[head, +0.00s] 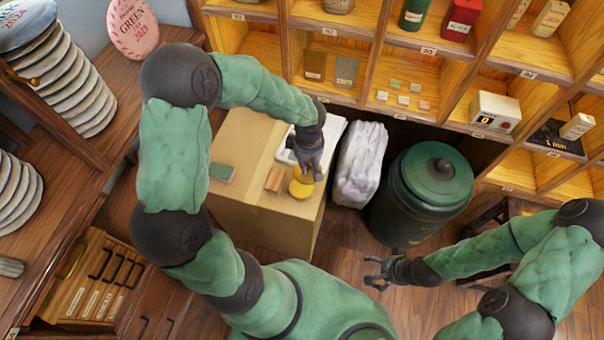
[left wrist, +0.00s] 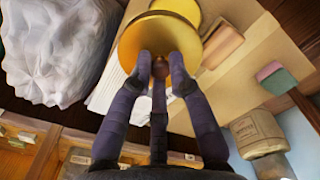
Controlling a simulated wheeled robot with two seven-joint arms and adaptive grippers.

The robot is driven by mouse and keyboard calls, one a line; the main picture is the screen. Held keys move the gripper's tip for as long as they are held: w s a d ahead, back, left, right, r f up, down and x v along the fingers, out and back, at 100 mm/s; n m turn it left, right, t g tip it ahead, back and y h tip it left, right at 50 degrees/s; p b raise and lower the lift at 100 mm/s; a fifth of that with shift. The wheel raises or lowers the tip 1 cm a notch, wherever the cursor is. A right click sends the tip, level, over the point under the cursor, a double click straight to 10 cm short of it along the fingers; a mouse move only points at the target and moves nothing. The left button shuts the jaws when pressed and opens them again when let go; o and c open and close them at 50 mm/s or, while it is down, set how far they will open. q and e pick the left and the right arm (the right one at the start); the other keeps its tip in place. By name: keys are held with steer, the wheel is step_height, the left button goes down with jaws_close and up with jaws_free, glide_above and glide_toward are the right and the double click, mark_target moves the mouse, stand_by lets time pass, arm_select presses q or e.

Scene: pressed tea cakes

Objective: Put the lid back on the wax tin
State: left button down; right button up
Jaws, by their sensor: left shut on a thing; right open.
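The gold round lid (left wrist: 148,42) is in my left gripper (left wrist: 161,68), which is shut on it in the left wrist view. The wax tin (left wrist: 185,9), yellow and round, shows partly behind the lid, which hides much of it. In the head view, my left gripper (head: 311,172) is over the cardboard box, and a yellow round shape (head: 301,189) shows just below its fingers. I cannot tell there whether lid and tin touch. My right gripper (head: 376,272) is open and empty, low over the floor, away from the box.
The cardboard box (head: 240,205) also bears a brown block (head: 275,179) beside the tin, a green-topped block (head: 222,172) and white paper (head: 287,156). A white wrapped bundle (head: 360,165) and a dark green lidded bin (head: 425,195) stand to the right. Wooden shelves (head: 340,98) rise behind.

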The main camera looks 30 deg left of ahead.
arm_select(q)
steer(key=n, duration=0.1)
steer(key=s+a+f+n+b, duration=0.1)
steer(key=n, duration=0.1)
steer(key=f+n, duration=0.1)
steer(key=shift+s+a+f+n, duration=0.15)
steer(key=shift+s+a+n, duration=0.05)
steer(key=shift+s+n, duration=0.2)
steer(key=shift+f+b, duration=1.25)
steer(key=shift+f, duration=0.85)
steer(key=shift+f+b, duration=1)
steer(key=shift+b, duration=0.2)
steer(key=shift+b, duration=0.55)
steer(key=shift+f+b, duration=0.2)
steer(key=shift+b, duration=0.45)
stand_by(0.4)
steer(key=c, duration=0.6)
jaws_free()
